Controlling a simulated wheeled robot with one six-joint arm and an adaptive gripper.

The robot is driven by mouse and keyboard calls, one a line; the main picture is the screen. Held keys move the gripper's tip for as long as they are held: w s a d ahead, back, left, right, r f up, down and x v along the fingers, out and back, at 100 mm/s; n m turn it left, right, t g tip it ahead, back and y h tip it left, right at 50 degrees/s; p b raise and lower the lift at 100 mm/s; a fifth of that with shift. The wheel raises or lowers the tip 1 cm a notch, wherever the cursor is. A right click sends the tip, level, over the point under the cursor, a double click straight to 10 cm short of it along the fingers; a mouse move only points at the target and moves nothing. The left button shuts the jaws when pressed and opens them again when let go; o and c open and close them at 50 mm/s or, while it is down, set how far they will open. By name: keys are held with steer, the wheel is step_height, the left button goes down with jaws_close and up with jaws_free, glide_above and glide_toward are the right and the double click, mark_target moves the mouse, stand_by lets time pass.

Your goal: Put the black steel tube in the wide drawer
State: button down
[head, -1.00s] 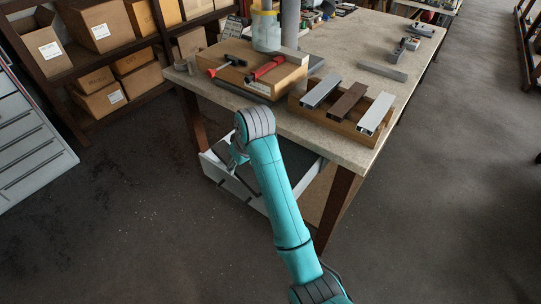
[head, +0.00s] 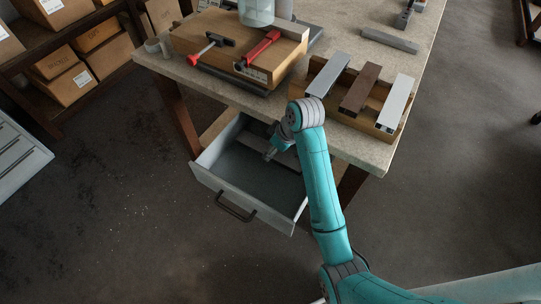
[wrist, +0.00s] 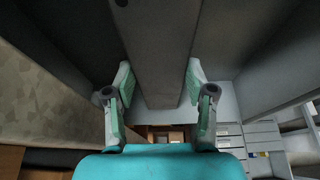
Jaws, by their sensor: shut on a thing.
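The wide drawer (head: 232,190) under the workbench stands pulled out, with its handle toward me. In the head view my gripper (head: 270,154) is low over the drawer's inside, near its back. In the wrist view my gripper (wrist: 158,75) has one finger on each side of a long dark grey tube (wrist: 160,50) and is shut on it. The tube runs away from the wrist between the fingers. In the head view a greyish bar crosses the drawer by my gripper; I cannot tell clearly whether it is the tube or whether it touches the bottom.
On the bench (head: 350,150) a wooden rack (head: 330,112) holds a grey, a brown and a white profile. A wooden box (head: 285,60) with red-handled and black tools stands left of it. Shelves with cardboard boxes (head: 62,88) stand at the left. The floor before the drawer is clear.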

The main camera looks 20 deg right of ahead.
mark_target(273, 158)
steer(key=shift+f, duration=2.7)
steer(key=shift+f, duration=0.1)
steer(key=shift+c, duration=1.9)
jaws_free()
